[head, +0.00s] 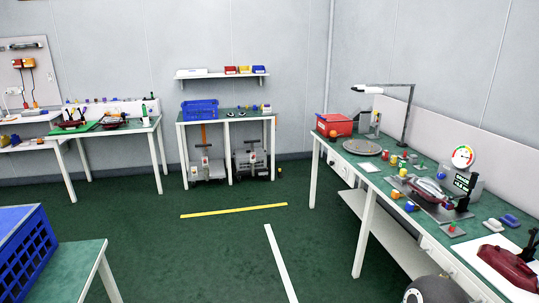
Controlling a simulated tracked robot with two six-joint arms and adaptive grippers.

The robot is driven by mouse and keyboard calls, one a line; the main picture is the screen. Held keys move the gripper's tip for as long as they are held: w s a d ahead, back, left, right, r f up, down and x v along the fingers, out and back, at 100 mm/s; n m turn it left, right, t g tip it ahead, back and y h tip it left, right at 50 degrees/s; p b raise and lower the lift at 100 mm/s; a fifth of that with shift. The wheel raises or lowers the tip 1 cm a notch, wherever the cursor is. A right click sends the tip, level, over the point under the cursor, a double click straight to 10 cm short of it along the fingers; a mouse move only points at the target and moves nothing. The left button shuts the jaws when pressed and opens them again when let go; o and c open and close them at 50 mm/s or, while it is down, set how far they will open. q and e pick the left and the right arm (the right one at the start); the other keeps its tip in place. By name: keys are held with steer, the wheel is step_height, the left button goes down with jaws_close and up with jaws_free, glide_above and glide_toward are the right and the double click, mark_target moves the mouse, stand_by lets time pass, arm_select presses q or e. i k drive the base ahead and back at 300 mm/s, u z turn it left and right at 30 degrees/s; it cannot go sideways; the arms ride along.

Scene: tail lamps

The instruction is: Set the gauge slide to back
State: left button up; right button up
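A round dial gauge (463,156) with a white, green and red face stands at the back of the right bench. A grey block (471,182) and a small dark display with green marks (461,182) are just below it. A dark red tail lamp (429,190) lies on a grey fixture plate (436,211) in front of them. I cannot pick out the gauge slide or its position at this size. Neither of my grippers is clearly in view.
The right bench (385,178) also holds a red box (334,125), a round grey plate (362,147), a desk lamp (374,90) and another red lamp (505,265). A blue crate (25,252) is at the lower left. The green floor (222,245) between is open.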

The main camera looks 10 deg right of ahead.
mark_target(403, 177)
steer(key=z, duration=0.15)
steer(key=i, duration=1.35)
steer(key=z, duration=0.75)
steer(key=i, duration=1.95)
steer(key=z, duration=0.35)
